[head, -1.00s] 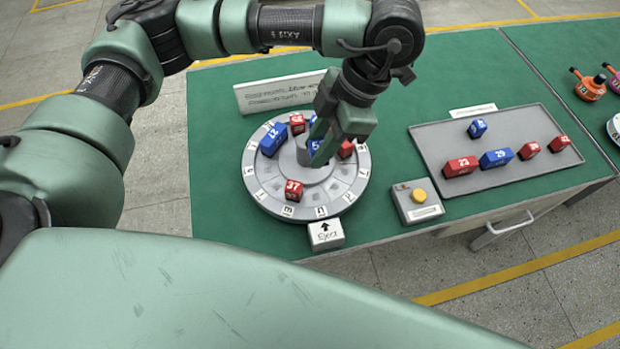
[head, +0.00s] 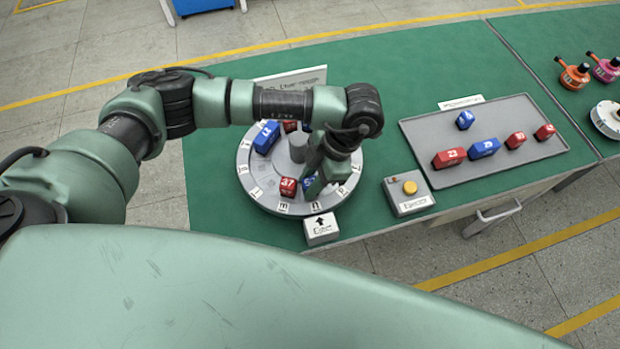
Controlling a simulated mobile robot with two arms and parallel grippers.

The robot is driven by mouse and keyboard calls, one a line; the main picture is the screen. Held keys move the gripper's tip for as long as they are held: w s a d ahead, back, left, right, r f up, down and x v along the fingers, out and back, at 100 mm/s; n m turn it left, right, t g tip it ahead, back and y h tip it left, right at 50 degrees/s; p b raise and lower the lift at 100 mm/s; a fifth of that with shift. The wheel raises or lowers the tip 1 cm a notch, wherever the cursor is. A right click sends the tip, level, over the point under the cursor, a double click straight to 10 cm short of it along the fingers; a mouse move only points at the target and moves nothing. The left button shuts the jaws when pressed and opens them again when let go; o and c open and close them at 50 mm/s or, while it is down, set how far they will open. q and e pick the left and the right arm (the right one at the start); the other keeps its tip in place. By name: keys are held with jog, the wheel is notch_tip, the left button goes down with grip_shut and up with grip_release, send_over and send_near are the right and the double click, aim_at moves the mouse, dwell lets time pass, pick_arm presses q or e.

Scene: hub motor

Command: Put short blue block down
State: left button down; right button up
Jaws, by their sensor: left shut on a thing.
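My left gripper (head: 314,186) points down over the front right part of the round grey turntable (head: 262,197). It is shut on a short blue block (head: 306,183), which is mostly hidden by the fingers. The block is low over or touching the turntable's ring; I cannot tell which. It is close beside the red block 37 (head: 288,187). A longer blue block 27 (head: 266,137) stands at the turntable's back left. Part of a red block (head: 290,126) shows behind the hub (head: 298,147). My right gripper is not in view.
A grey tray (head: 420,135) to the right holds several red and blue blocks. A box with a yellow button (head: 410,187) stands between turntable and tray. A small arrow-marked box (head: 321,229) is in front of the turntable. A sign (head: 300,80) stands behind.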

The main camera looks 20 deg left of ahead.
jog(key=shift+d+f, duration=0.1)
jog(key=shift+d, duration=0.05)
pick_arm(q)
jog(key=shift+f+b, duration=0.15)
jog(key=shift+b, duration=0.15)
jog(key=c, duration=1.1)
grip_release()
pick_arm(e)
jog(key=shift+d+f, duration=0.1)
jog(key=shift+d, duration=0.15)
pick_arm(q)
jog(key=shift+r, duration=0.2)
jog(key=shift+w+r, duration=0.1)
jog(key=shift+r, duration=0.05)
jog(key=b+v, duration=0.2)
jog(key=v, duration=0.9)
jog(key=shift+d+r+b, duration=0.2)
jog(key=shift+r+b, duration=0.15)
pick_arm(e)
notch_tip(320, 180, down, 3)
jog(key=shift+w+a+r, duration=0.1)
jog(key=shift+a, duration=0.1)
